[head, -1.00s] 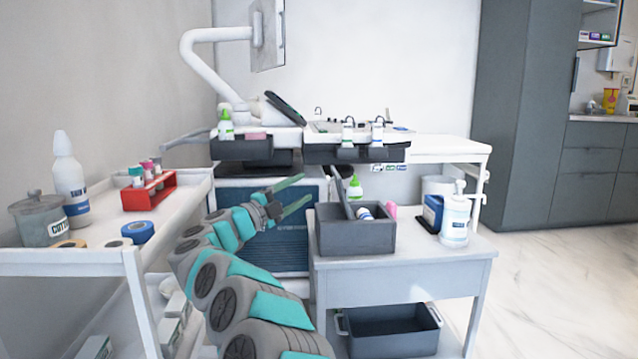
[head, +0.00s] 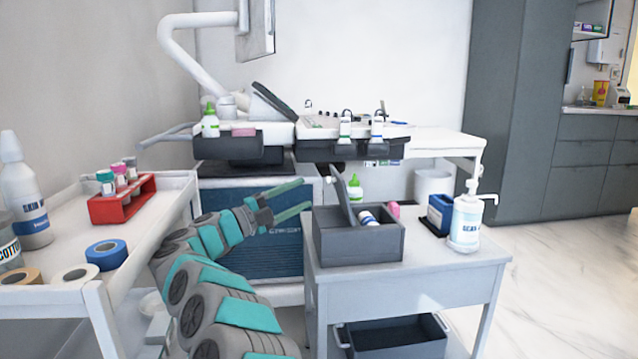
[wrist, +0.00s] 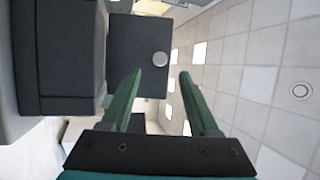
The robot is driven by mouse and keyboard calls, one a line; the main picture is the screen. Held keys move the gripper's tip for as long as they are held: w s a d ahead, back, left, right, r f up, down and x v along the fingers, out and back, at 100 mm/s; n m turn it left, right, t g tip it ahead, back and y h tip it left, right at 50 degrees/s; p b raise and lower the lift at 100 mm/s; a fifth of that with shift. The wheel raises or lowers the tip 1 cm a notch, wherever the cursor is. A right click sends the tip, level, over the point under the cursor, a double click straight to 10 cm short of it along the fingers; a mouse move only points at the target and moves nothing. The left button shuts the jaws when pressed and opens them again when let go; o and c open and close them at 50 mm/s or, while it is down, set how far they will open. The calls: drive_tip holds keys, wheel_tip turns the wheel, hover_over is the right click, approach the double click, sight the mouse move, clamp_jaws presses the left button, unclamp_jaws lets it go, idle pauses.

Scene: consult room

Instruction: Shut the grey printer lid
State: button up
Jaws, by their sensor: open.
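The dark grey box-shaped printer (head: 365,248) sits on the small white table. Its grey lid (head: 346,203) stands raised, tilted back from upright, with a pale round knob (head: 332,171) near its top edge. My gripper (head: 306,196) is open and empty, just left of the lid, with its green fingers pointing right. I cannot tell whether a finger touches the lid. In the wrist view, a dark panel with a round knob, seemingly the lid (wrist: 135,50), lies ahead of my gripper (wrist: 159,85), mostly left of the gap between the fingers.
A white trolley (head: 150,240) on the left holds a red tube rack (head: 122,200), tape rolls and bottles. A pump bottle (head: 467,222) and a blue box (head: 441,213) stand right of the printer. The ultrasound machine (head: 270,245) is behind my gripper. Free floor lies right.

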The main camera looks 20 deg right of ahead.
drive_tip(key=p+x, duration=0.1)
drive_tip(key=x, duration=0.6)
drive_tip(key=shift+d, duration=0.3)
drive_tip(key=shift+s, duration=0.1)
clamp_jaws()
idle(1.0)
